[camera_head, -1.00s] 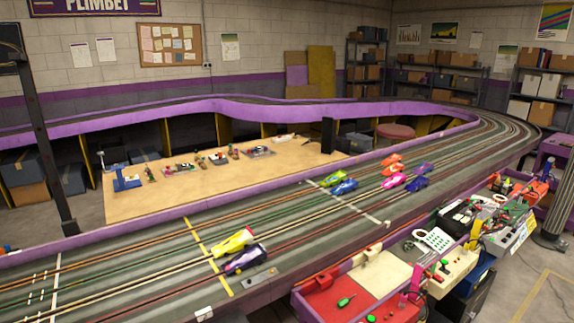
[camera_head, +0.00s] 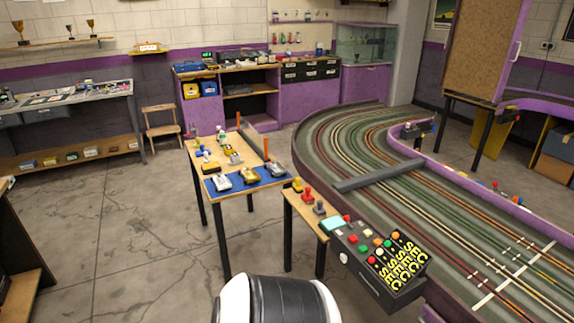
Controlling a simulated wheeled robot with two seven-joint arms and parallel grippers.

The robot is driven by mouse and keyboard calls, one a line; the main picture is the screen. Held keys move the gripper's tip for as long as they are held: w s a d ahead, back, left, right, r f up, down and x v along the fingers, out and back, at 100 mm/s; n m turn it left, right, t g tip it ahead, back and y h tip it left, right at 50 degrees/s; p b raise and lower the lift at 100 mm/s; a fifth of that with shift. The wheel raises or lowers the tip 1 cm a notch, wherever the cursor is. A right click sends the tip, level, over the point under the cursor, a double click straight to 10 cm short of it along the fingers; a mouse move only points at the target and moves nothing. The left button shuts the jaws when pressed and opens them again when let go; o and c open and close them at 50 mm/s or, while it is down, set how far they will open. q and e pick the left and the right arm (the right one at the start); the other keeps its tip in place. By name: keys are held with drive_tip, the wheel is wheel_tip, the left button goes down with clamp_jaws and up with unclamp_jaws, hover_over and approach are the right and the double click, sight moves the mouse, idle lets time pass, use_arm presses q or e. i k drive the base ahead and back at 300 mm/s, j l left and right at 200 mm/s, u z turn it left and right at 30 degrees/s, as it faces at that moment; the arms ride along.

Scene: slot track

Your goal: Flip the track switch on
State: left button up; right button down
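The slot track (camera_head: 335,140) curves through the right half of the view, with coloured lanes and a dark bar across it. A dark control box (camera_head: 352,257) stands at the track's near edge, with several red, green, orange and white buttons and yellow lettering on its sloped face. Which part of it is the track switch, and whether it is on, I cannot tell. A white and black part of my own body shows at the bottom centre. Neither of my grippers is in view.
A small wooden stand (camera_head: 303,213) with joystick-like controls adjoins the box. A table (camera_head: 205,178) with model cars stands left of it. A wooden chair (camera_head: 163,128) is farther back. The concrete floor (camera_head: 130,240) at left is clear.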

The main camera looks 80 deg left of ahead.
sight(346, 218)
drive_tip(key=k+u, duration=0.1)
drive_tip(key=u, duration=2)
